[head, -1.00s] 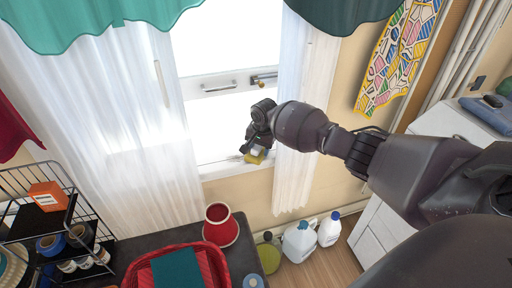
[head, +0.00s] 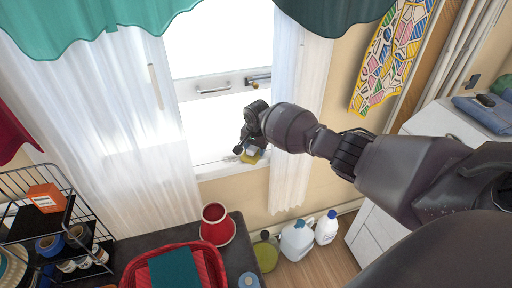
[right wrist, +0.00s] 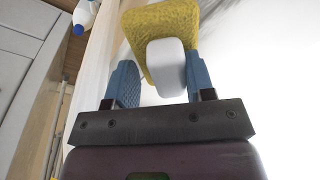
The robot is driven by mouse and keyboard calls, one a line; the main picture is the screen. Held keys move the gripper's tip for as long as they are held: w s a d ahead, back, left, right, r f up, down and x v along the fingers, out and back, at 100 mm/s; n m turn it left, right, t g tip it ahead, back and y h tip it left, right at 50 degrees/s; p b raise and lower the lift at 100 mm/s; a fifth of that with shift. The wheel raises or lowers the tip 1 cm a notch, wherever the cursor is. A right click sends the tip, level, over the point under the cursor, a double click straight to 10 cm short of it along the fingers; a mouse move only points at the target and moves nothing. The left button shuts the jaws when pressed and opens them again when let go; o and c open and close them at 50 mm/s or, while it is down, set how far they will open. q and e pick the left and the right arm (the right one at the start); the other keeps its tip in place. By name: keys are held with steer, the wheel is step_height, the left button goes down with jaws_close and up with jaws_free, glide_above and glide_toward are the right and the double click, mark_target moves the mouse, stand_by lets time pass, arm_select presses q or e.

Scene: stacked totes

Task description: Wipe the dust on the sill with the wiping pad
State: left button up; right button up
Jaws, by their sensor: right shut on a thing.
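The wiping pad, yellow with a pale grip block, shows in the right wrist view (right wrist: 162,28) and as a small yellow patch in the head view (head: 250,156). My right gripper (right wrist: 160,85) is shut on the pad's pale block, between its two blue fingers. In the head view the right gripper (head: 247,148) is at the window, just over the white sill (head: 215,168). I cannot tell whether the pad touches the sill. A faint grey streak, perhaps dust, shows on the sill left of the pad. My left gripper is not in view.
White curtains (head: 130,120) hang on both sides of the window; the right one (head: 293,150) is close to my right arm. Below stand a red pot (head: 216,226), a red basket (head: 215,265) and white bottles (head: 297,240). A wire rack (head: 60,225) is at left.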

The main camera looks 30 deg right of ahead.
steer(key=shift+w+a+f, duration=0.1)
steer(key=shift+a, duration=0.35)
steer(key=shift+w+a+r+p, duration=0.1)
steer(key=shift+w+a, duration=0.2)
steer(key=shift+a, duration=0.7)
steer(key=shift+w+a+r+p, duration=0.15)
steer(key=shift+w+a, duration=0.2)
steer(key=shift+a, duration=0.6)
steer(key=shift+w+a+f+p, duration=0.1)
steer(key=shift+w+a, duration=0.2)
steer(key=shift+a, duration=0.7)
steer(key=shift+w+a, duration=0.25)
steer(key=shift+a, duration=0.65)
steer(key=shift+w+a, duration=0.25)
steer(key=shift+a, duration=0.65)
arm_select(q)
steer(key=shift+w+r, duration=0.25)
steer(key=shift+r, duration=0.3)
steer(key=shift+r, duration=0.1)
